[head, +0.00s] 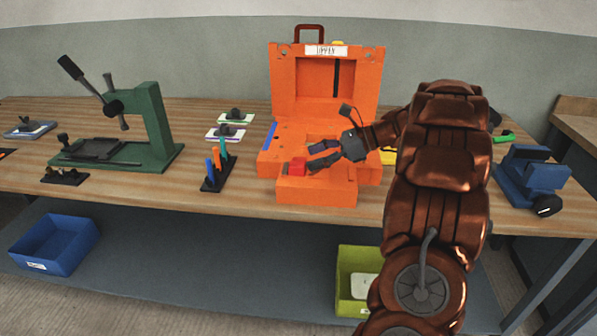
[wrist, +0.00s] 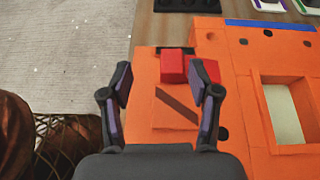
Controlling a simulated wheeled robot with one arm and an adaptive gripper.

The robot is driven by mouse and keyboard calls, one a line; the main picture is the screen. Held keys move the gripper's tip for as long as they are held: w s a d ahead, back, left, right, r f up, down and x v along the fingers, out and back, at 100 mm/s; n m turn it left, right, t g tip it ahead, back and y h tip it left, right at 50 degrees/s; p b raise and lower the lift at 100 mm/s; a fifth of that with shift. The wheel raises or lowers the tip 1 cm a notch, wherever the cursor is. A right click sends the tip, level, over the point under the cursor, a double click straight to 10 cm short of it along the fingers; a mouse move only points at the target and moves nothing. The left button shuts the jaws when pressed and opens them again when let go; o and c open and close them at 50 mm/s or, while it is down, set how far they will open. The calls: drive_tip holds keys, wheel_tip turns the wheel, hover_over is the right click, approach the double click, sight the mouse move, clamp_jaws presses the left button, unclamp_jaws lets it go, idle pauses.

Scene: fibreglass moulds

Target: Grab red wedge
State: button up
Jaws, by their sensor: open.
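The red wedge (head: 297,167) sits on the front orange block (head: 318,190) of the orange mould. In the wrist view the red wedge (wrist: 173,66) shows just ahead of and between the fingertips, with red also showing behind the right finger. My gripper (head: 316,157) is open and empty, close to the right of the wedge in the head view. In the wrist view my gripper (wrist: 160,84) has its fingers apart above the orange surface. I cannot tell whether a finger touches the wedge.
The orange mould's raised lid (head: 284,75) stands behind. A rack of coloured tools (head: 217,170) stands left of the mould. A green press (head: 155,125) is farther left and a blue vise (head: 530,175) is at the right. The table's front edge is near the block.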

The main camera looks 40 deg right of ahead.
sight(291, 163)
drive_tip(key=shift+w+d+f+m+t, duration=0.1)
drive_tip(key=shift+d+m+t, duration=0.2)
drive_tip(key=shift+d, duration=0.6)
drive_tip(key=shift+x, duration=3.85)
drive_tip(key=shift+c, duration=0.2)
clamp_jaws()
